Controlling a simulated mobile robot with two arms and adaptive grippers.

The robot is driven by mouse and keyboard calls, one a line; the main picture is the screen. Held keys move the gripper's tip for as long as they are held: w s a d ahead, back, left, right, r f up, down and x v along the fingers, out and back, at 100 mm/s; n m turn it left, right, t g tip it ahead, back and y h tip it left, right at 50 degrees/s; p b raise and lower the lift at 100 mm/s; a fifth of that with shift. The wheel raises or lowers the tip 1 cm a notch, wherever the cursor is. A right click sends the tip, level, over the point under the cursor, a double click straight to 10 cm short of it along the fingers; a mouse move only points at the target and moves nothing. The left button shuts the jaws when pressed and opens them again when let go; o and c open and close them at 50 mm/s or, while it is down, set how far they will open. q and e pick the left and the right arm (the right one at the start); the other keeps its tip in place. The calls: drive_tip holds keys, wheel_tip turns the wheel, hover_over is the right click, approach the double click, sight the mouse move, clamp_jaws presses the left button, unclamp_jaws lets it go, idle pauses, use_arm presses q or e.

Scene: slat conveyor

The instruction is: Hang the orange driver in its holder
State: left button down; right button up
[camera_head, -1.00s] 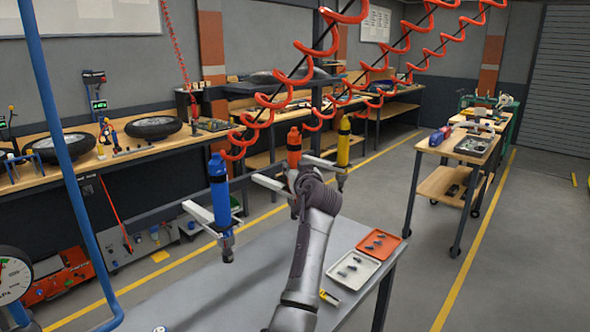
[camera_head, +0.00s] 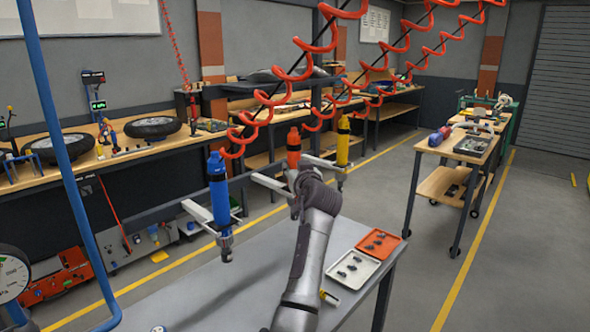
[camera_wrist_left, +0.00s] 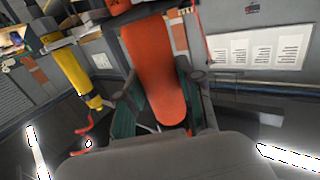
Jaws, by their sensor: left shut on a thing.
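The orange driver (camera_head: 294,145) is upright in the head view, between a blue driver and a yellow driver. My left gripper (camera_head: 300,182) is at its lower part, and my wrist hides much of that part. In the left wrist view my gripper (camera_wrist_left: 160,108) is shut on the orange driver (camera_wrist_left: 155,75), with a finger on either side of its body. The middle pale holder arm (camera_head: 268,182) reaches to the driver from the left. Whether the driver sits in this holder or only beside it is hidden. My right gripper is not in view.
The blue driver (camera_head: 219,195) and yellow driver (camera_head: 343,145) hang upright in neighbouring holders. Red coiled hoses (camera_head: 300,75) hang above. The grey table (camera_head: 225,290) below carries a white tray (camera_head: 366,281) and an orange tray (camera_head: 390,252) with small parts. A cart (camera_head: 458,150) stands right.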

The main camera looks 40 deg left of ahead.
use_arm(q)
drive_tip(key=c, duration=0.7)
unclamp_jaws()
drive_tip(key=shift+o, duration=0.2)
drive_tip(key=shift+f, duration=0.2)
drive_tip(key=v, duration=1.2)
drive_tip(key=shift+r, duration=0.25)
drive_tip(key=shift+s, duration=0.1)
